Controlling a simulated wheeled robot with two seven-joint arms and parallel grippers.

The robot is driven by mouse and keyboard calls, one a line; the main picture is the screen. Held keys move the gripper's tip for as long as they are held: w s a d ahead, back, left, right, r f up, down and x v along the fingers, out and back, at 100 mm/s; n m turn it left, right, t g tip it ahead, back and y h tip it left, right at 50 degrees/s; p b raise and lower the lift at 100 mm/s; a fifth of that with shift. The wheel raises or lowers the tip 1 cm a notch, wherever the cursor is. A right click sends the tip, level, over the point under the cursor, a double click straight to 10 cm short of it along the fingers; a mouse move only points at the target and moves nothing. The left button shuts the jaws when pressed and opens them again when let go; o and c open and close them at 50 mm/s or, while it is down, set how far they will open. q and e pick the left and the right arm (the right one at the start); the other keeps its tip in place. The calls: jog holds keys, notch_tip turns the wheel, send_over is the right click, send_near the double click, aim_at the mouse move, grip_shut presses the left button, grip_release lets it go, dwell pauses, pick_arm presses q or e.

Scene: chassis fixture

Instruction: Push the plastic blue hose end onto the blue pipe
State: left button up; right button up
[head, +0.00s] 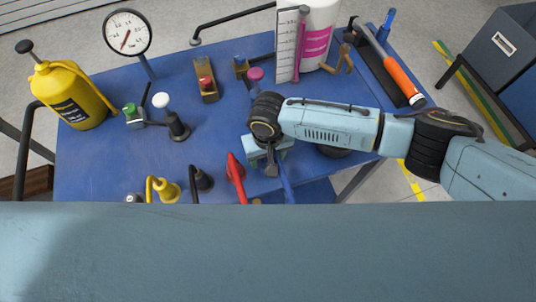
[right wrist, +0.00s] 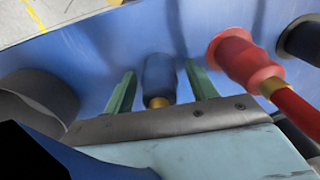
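In the right wrist view a blue hose end (right wrist: 159,76) with a brass collar lies between the two green fingers of my right gripper (right wrist: 161,88). A gap shows on each side of it, so the fingers are open around it and do not grip it. In the head view my right gripper (head: 266,150) is low over the front right of the blue table, and a blue hose (head: 287,185) shows just beside it. The hose end is hidden there. I cannot make out the blue pipe for certain in either view. My left gripper is not in view.
A red hose end (right wrist: 243,60) sits close to the right finger, with a black one (right wrist: 302,38) beyond. Black (head: 201,179) and yellow (head: 165,188) fittings stand further left. A yellow can (head: 72,98), gauge (head: 127,32) and white bottle (head: 318,30) stand behind.

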jog(key=shift+f+b, duration=0.1)
jog(key=shift+b, duration=0.35)
jog(key=shift+r, duration=0.2)
notch_tip(320, 180, up, 13)
jog(key=shift+w+a, duration=0.2)
